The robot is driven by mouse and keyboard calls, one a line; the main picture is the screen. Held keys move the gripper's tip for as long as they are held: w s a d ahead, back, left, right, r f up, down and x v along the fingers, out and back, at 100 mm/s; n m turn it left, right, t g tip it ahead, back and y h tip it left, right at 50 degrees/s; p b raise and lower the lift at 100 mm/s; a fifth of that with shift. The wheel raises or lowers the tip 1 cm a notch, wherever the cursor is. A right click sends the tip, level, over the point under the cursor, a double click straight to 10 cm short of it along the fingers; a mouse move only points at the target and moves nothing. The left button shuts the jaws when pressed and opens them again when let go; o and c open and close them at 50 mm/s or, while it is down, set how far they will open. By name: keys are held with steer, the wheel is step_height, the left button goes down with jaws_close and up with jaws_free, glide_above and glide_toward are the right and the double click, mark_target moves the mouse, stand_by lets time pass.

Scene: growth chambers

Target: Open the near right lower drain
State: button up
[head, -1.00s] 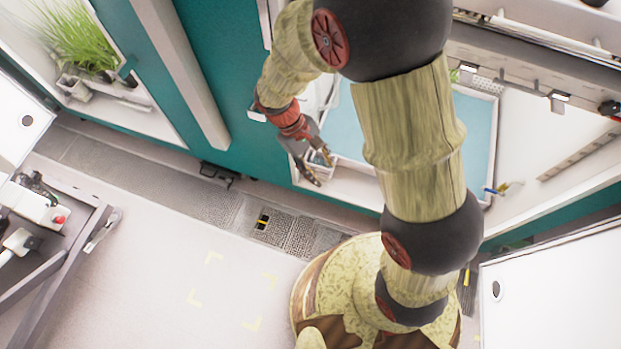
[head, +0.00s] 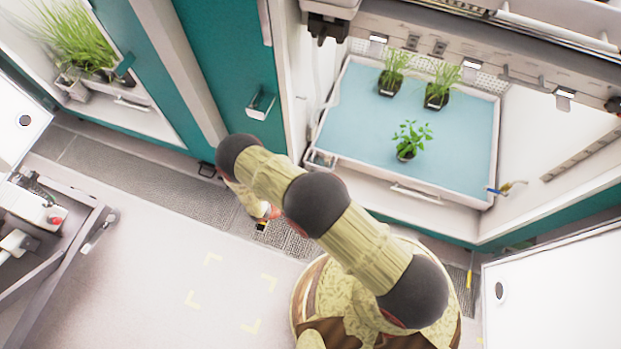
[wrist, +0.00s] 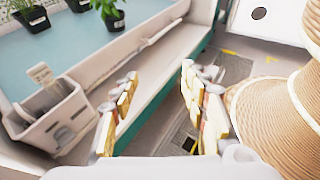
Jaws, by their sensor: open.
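A small brass tap with a blue handle (head: 507,188) sits at the right end of the blue-bottomed tray (head: 478,198) in the lower right chamber. It looks like the drain, but which way its handle is set is too small to tell. It does not show in the wrist view. My gripper (wrist: 158,85) is open and empty in the wrist view, its fingers apart above the floor beside the tray's front. In the head view it is mostly hidden behind my arm, left of the tray and far from the tap.
Several potted plants, one of them green and leafy (head: 407,141), stand in the tray. A pale box (wrist: 55,120) hangs at the tray's near corner. A white door panel (head: 550,290) stands at the lower right. A cart (head: 50,235) is at left; open floor lies between.

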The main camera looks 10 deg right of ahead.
step_height(320, 180, down, 16)
steer(key=w+d+n+t+y, duration=0.1)
steer(key=d+n+t, duration=0.2)
steer(key=n+t, duration=0.55)
steer(key=w+a+r+n+t+y, duration=0.35)
steer(key=w+a+t, duration=0.25)
steer(key=w+a, duration=0.45)
steer(key=shift+m, duration=0.5)
steer(key=shift+f+b+x, duration=0.2)
steer(key=shift+b+x, duration=0.2)
steer(key=shift+x, duration=0.85)
steer(key=shift+f+b+x, duration=0.2)
steer(key=shift+b+x, duration=0.15)
steer(key=shift+x, duration=0.9)
steer(key=shift+f+b+x, duration=0.15)
steer(key=shift+b+x, duration=0.25)
steer(key=shift+x, duration=0.85)
steer(key=shift+d, duration=0.1)
steer(key=shift+c, duration=1.3)
steer(key=c, duration=0.9)
